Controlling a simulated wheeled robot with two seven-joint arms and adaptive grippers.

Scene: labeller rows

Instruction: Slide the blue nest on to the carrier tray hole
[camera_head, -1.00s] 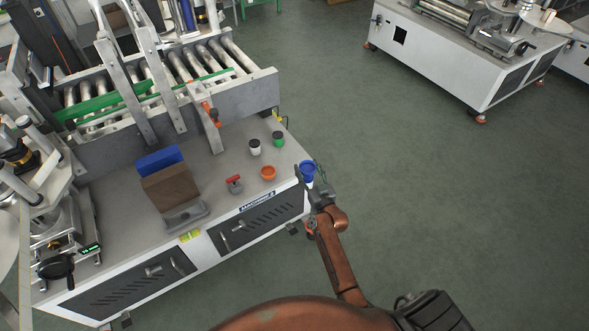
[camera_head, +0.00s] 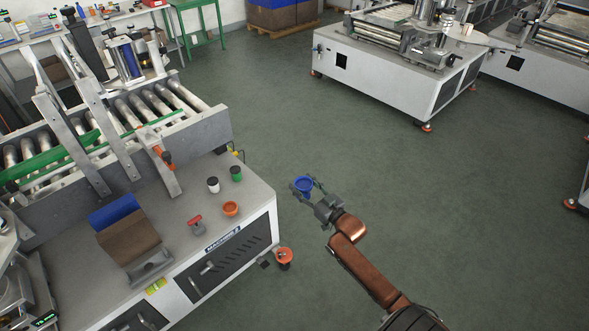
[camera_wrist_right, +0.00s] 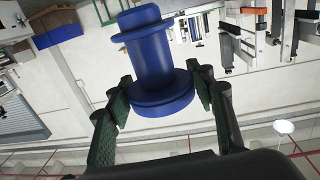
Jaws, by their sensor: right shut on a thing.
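The blue nest (camera_head: 303,185) is a flanged blue cup, held by my right gripper (camera_head: 315,192) over open floor, to the right of the machine table. In the right wrist view the nest (camera_wrist_right: 156,60) sits between the two dark fingers of the right gripper (camera_wrist_right: 160,103), which are shut on its wide flange. The wrist view looks tilted, with walls and ceiling behind the nest. I cannot make out a carrier tray hole in either view. My left gripper is not in view.
Roller conveyor (camera_head: 160,105) stands behind. Another machine (camera_head: 390,75) is at back right. Floor between is clear.

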